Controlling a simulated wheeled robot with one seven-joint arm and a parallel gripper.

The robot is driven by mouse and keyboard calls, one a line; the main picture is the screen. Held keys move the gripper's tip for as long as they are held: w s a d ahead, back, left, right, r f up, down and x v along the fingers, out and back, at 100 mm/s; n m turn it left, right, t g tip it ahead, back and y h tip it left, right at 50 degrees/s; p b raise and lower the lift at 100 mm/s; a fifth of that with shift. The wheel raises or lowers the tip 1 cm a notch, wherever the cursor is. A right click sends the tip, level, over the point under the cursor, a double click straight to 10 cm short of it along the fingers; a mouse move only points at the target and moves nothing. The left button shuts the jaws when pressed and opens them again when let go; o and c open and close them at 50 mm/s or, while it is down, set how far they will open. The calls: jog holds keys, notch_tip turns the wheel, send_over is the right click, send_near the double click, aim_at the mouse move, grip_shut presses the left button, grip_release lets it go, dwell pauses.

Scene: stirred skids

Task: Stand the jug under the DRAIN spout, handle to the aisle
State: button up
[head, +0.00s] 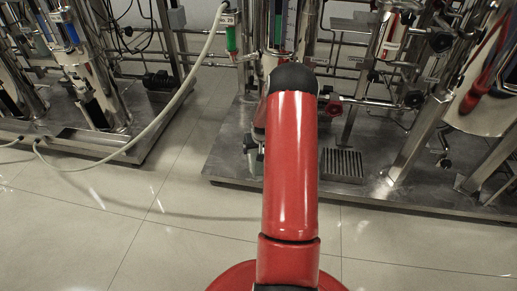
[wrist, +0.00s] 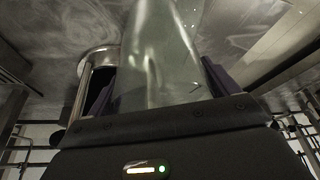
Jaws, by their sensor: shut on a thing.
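In the wrist view a clear, smooth-walled cylinder, which I take to be the jug (wrist: 158,55), stands between the purple fingers of my gripper (wrist: 161,84). My gripper is shut on it, with one finger at each side. A shiny metal tube (wrist: 85,90) with a rounded top shows just left of it; I cannot tell whether this is the handle or a pipe. In the head view my red arm hides my gripper and the jug. I cannot make out a DRAIN label or its spout in either view.
A steel skid (head: 232,168) with pipes and vessels fills the right, with a slotted grate (head: 342,165) in its deck and a red valve knob (head: 333,107) above. Another skid (head: 105,145) stands at left. A pale hose (head: 150,128) loops to the floor.

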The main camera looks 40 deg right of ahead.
jog(key=shift+f, duration=0.15)
jog(key=o, duration=1.1)
